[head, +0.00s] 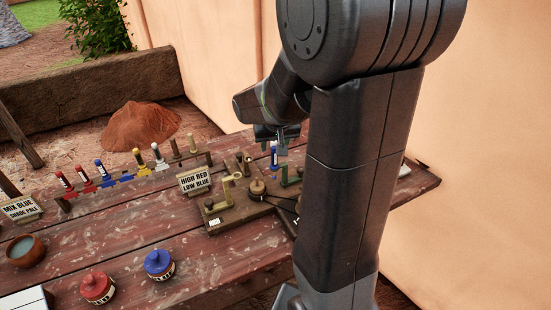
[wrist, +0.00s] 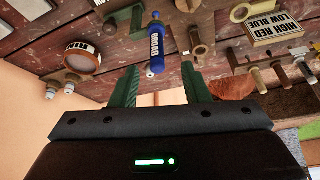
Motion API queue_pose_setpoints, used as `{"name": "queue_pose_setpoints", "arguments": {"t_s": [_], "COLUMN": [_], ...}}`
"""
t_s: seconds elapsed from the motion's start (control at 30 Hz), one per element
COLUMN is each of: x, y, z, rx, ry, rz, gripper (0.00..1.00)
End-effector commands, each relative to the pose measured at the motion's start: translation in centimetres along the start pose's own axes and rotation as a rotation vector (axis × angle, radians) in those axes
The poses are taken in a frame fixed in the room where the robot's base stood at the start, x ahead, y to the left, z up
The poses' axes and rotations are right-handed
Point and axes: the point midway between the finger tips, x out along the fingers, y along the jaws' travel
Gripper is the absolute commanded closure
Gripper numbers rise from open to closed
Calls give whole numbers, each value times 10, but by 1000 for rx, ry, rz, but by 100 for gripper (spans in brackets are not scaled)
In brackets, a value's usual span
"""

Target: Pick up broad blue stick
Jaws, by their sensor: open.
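The broad blue stick (wrist: 155,45) has a dark blue body and a white label reading "BROAD" in the wrist view. In the head view the blue-and-white stick (head: 273,155) stands at the wooden fixture, close under my gripper (head: 279,141). In the wrist view the two green fingers of my gripper (wrist: 160,68) are spread wide. The stick lies in line with the gap between the fingertips, with clear space on both sides. Its exact depth relative to the fingertips is hard to tell. My arm hides part of the fixture in the head view.
A rack (head: 125,178) of coloured sticks stands to the left. A "HIGH RED LOW BLUE" sign (head: 195,180) is beside the fixture (head: 238,209). A red jar (head: 97,288), a blue jar (head: 159,265) and a bowl (head: 25,251) stand nearer. A clay wall (head: 470,130) rises behind.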

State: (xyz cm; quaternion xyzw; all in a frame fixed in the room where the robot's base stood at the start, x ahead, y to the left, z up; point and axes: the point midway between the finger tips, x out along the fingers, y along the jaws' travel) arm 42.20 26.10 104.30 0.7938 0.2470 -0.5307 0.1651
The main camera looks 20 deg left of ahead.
Motion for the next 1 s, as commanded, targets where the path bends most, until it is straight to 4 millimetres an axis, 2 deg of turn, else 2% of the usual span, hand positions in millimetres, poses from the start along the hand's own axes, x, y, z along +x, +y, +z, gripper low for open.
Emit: {"name": "queue_pose_setpoints", "arguments": {"t_s": [0.27, 0.67, 1.0], "x": [16, 59, 63], "y": [1, 4, 4], "z": [0, 0, 0], "rx": [0, 1, 1], "ry": [-2, -2, 0], "rz": [0, 1, 0], "gripper": [58, 58, 58]}}
